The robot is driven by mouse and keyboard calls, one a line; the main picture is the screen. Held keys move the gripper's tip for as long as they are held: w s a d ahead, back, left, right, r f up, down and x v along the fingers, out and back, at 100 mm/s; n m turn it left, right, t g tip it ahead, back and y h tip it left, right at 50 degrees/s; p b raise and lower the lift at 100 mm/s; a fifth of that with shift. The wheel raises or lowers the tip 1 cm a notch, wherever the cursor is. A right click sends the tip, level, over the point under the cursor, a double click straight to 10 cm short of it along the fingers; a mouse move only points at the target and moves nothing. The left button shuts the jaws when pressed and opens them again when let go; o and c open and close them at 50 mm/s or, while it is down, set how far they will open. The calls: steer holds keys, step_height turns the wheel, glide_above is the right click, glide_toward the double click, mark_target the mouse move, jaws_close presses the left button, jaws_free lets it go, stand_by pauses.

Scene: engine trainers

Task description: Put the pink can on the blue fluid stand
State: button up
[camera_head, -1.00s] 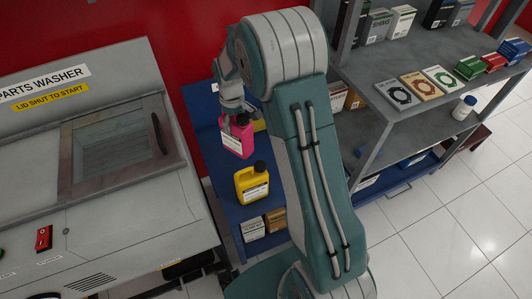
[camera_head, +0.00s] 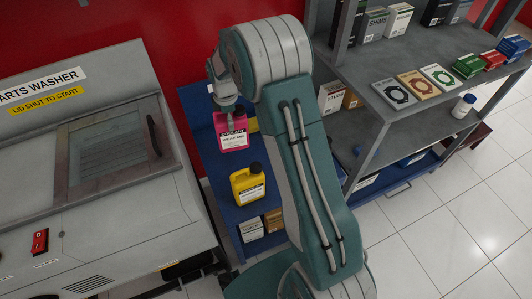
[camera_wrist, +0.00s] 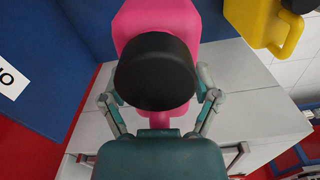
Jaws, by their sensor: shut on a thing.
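The pink can (camera_head: 233,133) is upright with its label facing the head camera. Its black cap (camera_wrist: 155,70) fills the middle of the wrist view. My gripper (camera_head: 228,108) is shut on the top of the can, with fingers on both sides of it in the wrist view (camera_wrist: 158,105). The blue fluid stand (camera_head: 205,145) is below and behind the can; I cannot tell whether the can's base touches it. A yellow can (camera_head: 248,186) with a black cap stands on the blue stand, nearer the camera; it also shows in the wrist view (camera_wrist: 262,20).
The grey parts washer (camera_head: 130,222) stands close on the left, and a red wall (camera_head: 175,45) is behind. A grey shelf (camera_head: 390,125) with boxes and a white bottle (camera_head: 464,106) is on the right. Small boxes (camera_head: 262,226) sit low in the stand.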

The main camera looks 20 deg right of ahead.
mark_target(230, 140)
steer(key=shift+w+a+n, duration=0.25)
steer(key=shift+a+n, duration=0.35)
steer(key=shift+n, duration=0.2)
steer(key=shift+f, duration=0.2)
steer(key=f, duration=0.5)
steer(key=shift+d, duration=0.4)
steer(key=shift+a+f, duration=0.2)
steer(key=shift+f, duration=0.55)
step_height(230, 140, down, 3)
steer(key=shift+f, duration=0.1)
steer(key=shift+d, duration=0.1)
steer(key=o, duration=1.1)
steer(key=shift+f, duration=0.15)
steer(key=shift+o, duration=0.2)
